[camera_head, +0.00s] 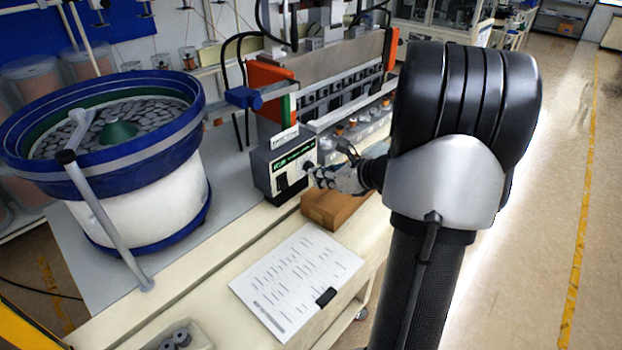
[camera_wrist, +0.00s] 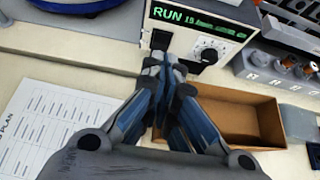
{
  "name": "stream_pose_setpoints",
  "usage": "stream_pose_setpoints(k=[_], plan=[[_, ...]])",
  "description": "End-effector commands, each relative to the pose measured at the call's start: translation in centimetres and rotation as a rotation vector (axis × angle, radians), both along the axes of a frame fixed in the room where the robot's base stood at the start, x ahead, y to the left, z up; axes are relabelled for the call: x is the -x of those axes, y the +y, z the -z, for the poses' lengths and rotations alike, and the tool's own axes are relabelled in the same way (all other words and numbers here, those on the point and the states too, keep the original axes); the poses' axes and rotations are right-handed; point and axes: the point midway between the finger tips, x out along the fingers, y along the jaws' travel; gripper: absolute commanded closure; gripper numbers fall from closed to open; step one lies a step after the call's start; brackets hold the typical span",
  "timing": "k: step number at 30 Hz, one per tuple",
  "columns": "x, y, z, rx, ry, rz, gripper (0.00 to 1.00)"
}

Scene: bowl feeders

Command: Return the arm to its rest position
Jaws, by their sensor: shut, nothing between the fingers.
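My arm fills the right half of the head view and reaches left over the bench. My gripper (camera_head: 313,174) is by the front of the control box (camera_head: 285,160), near its knob. In the wrist view my gripper (camera_wrist: 166,62) has its fingertips together with nothing between them. The fingertips overlap the lower front of the control box (camera_wrist: 205,30), which shows a green RUN display; whether they touch it I cannot tell. The fingers hide part of the cardboard box (camera_wrist: 240,140) below.
A blue-rimmed bowl feeder (camera_head: 185,135) stands at the left. A printed sheet (camera_head: 300,275) lies on the bench in front. The cardboard box (camera_head: 335,207) sits below the control box. A machine (camera_head: 330,65) stands behind. Open floor (camera_head: 545,200) lies at the right.

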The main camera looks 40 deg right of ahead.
Motion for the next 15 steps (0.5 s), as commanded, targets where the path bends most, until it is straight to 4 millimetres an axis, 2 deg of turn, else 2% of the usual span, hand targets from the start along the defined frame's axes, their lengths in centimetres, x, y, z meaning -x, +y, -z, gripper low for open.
stream_pose_setpoints(k=[15], plan=[[0.55,0.0,-0.49,-0.001,0.0,-0.001,1.0]])
